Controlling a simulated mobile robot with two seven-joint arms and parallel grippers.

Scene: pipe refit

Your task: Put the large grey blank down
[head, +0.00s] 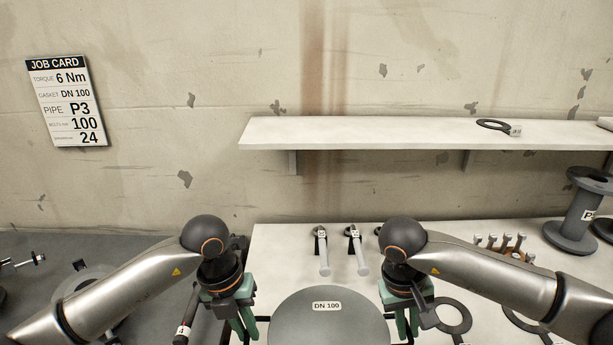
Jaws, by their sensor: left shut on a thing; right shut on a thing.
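The large grey blank (328,325) is a round grey disc with a white "DN 100" label, at the bottom middle of the head view, its near part cut off by the picture edge. My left gripper (245,328) is at its left side and my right gripper (407,325) at its right side. Both grippers have green fingers and are shut on the blank at its sides, where dark handle parts show. The blank lies over the white table (290,255). I cannot tell whether it touches the table top.
Two wrench-like tools (322,252) lie behind the blank. To the right are a black ring gasket (453,316), several bolts (505,245) and a grey flanged pipe (580,215). A wall shelf (400,132) holds another gasket (492,124). A job card (67,102) hangs at the left.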

